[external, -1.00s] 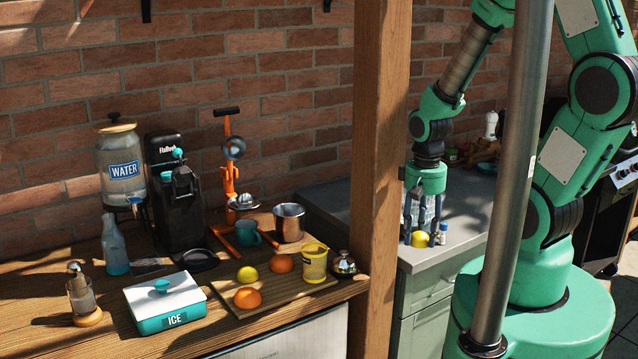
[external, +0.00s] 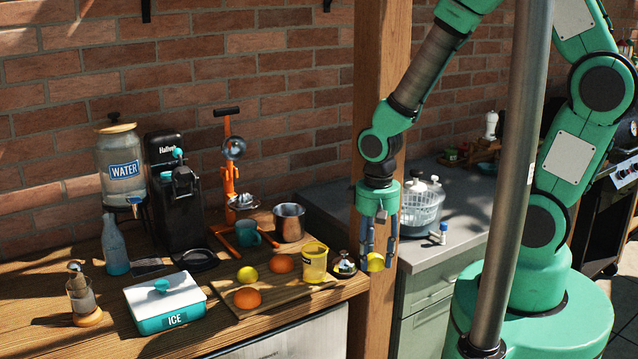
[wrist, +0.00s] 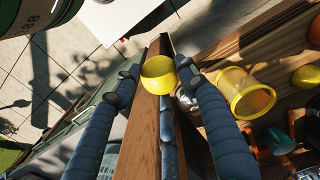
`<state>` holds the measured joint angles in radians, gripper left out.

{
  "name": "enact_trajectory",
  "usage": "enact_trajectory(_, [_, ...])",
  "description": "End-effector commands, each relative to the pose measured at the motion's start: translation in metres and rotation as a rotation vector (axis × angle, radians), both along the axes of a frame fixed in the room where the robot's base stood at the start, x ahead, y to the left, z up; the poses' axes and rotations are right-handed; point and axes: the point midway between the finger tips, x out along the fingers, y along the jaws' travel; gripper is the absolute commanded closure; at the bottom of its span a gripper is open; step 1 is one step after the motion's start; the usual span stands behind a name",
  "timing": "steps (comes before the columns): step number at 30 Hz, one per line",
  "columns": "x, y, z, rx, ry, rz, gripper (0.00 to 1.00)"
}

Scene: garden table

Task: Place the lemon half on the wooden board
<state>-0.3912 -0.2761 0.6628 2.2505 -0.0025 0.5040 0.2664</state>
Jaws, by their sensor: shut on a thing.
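My gripper (external: 377,250) is shut on the yellow lemon half (external: 376,262) and holds it in the air in front of the wooden post, right of the board. The wooden board (external: 236,305) lies on the wooden counter at the left. On it are a whole yellow lemon (external: 247,274), two oranges (external: 247,298) and a yellow cup (external: 314,263).
A wooden post (external: 378,325) stands beside the gripper. A metal bell (external: 344,266) sits right of the board. A white and teal ice box (external: 165,302) stands to its left, and a metal pot (external: 289,222) behind it. The board's front middle is clear.

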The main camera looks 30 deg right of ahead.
Motion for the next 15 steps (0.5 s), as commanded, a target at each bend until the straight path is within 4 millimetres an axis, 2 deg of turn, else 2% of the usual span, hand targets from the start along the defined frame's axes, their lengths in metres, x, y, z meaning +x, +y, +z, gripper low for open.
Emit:
enact_trajectory(9, [-0.007,0.060,-0.006,0.000,0.000,0.160,0.84])
enact_trajectory(15, [-0.013,0.087,-0.008,0.000,-0.001,0.230,0.84])
